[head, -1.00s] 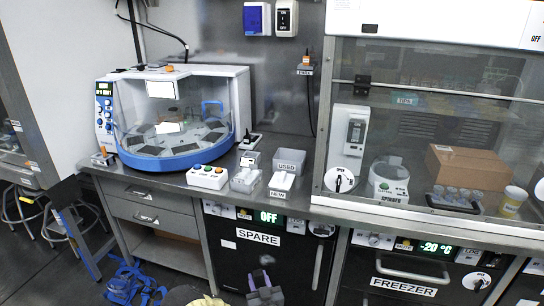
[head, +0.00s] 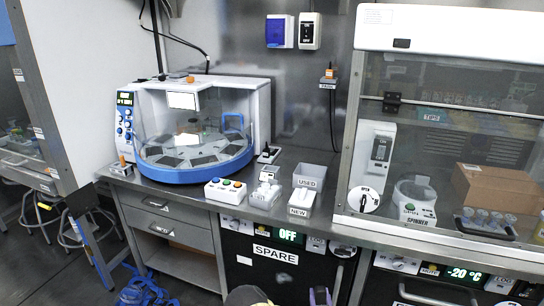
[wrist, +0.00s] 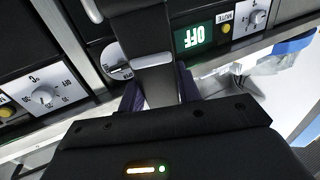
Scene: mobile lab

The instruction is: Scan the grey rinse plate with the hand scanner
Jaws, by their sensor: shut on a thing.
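My gripper (wrist: 160,92) has purple fingers shut on a dark grey thing (wrist: 142,30) with a paler grey band. It is close to the camera and partly cut off, and I cannot tell for sure whether it is the hand scanner. In the head view only purple fingertips (head: 320,297) show at the bottom edge, in front of the bench. A small orange-topped device (head: 329,74) with a cable hangs on the wall above a label. Several dark grey plates or slots lie in the round blue-rimmed machine (head: 195,174); I cannot pick out the rinse plate.
The steel bench holds a button box (head: 225,191), a NEW tray (head: 301,202), a USED bin (head: 309,175) and a small black-topped device (head: 268,154). A glass-fronted hood (head: 450,100) stands right. Below are the SPARE unit (head: 275,268) and freezer. Floor shows at left.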

